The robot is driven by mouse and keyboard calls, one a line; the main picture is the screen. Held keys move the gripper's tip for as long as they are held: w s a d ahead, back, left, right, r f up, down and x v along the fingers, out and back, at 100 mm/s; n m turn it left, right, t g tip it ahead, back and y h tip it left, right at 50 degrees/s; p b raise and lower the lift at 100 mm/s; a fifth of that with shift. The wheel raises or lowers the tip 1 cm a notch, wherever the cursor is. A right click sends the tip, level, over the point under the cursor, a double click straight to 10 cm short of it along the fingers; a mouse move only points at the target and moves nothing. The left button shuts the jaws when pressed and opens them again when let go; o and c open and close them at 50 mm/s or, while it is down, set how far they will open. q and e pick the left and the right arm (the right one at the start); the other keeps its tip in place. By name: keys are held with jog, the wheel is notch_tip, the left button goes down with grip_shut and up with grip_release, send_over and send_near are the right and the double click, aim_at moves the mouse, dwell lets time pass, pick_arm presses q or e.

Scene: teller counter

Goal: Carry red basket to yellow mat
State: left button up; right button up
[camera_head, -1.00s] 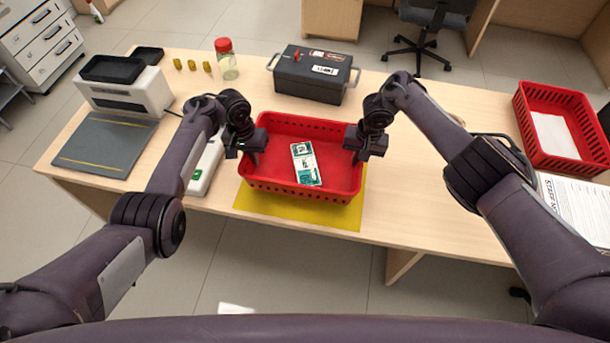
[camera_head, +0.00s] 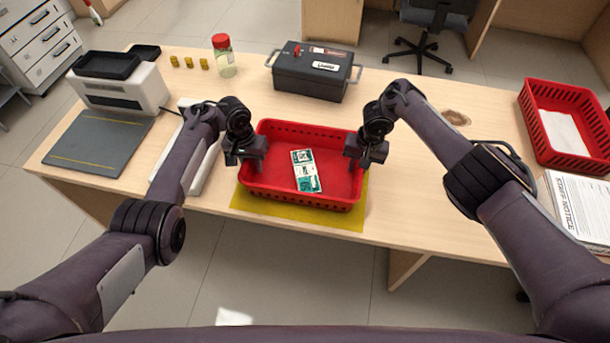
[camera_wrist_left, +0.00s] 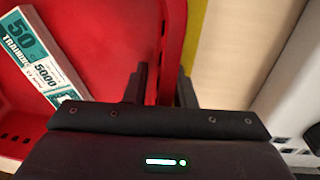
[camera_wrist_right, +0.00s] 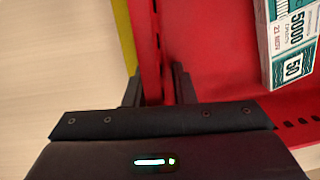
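The red basket (camera_head: 300,197) is level over the yellow mat (camera_head: 300,217). The mat shows along the basket's front and right; I cannot tell whether they touch. A bundle of banknotes (camera_head: 305,171) lies in the basket and shows in both wrist views (camera_wrist_left: 42,58) (camera_wrist_right: 287,42). My left gripper (camera_head: 254,164) is at the basket's left wall, one finger on each side (camera_wrist_left: 162,88). My right gripper (camera_head: 366,162) straddles the right wall likewise (camera_wrist_right: 156,90). Both look closed on the walls, though the fingertips are partly hidden.
A dark cash box (camera_head: 313,75) stands behind the basket. A jar with a red lid (camera_head: 224,57) and several yellow pieces (camera_head: 189,63) are at back left. A white device (camera_head: 207,168) is close to the basket's left. Another red basket (camera_head: 590,135) and papers (camera_head: 580,207) are at right.

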pick_arm(q)
jog(key=r, duration=0.6)
jog(key=shift+a+r, duration=0.2)
jog(key=shift+r, duration=0.1)
pick_arm(e)
jog(key=shift+r, duration=0.2)
pick_arm(q)
jog(key=shift+a+r, duration=0.1)
jog(key=shift+r, duration=0.35)
pick_arm(e)
notch_tip(320, 180, up, 12)
jog(key=d, duration=0.1)
jog(key=shift+s+f, duration=0.15)
jog(key=shift+f, duration=0.05)
